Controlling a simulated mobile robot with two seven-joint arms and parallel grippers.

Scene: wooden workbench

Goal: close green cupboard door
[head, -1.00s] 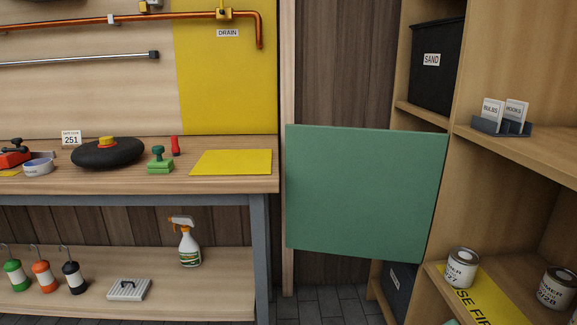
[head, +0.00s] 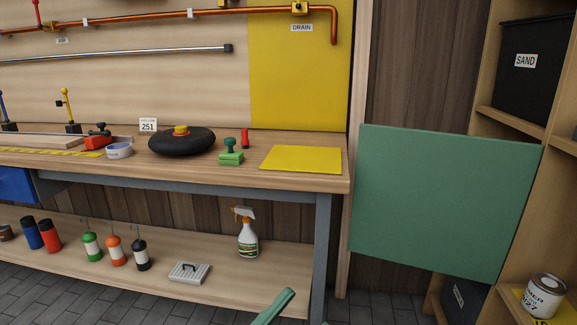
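The green cupboard door (head: 445,200) is a flat green panel at the right of the head view. It stands open, swung out from the wooden shelf unit (head: 535,215), with its right edge at the unit's front. Its left edge is in front of the bench's wooden end post. I see no handle on the side that faces me. Neither of my grippers can be made out. A slanted teal bar (head: 273,307) enters at the bottom edge, apart from the door in the picture. I cannot tell what it belongs to.
The workbench (head: 300,183) fills the left, with a black round float (head: 182,141), a yellow sheet (head: 302,159) and small tools on top. A spray bottle (head: 248,240) stands on its lower shelf. A paint can (head: 544,295) sits at bottom right. Grey floor shows below the door.

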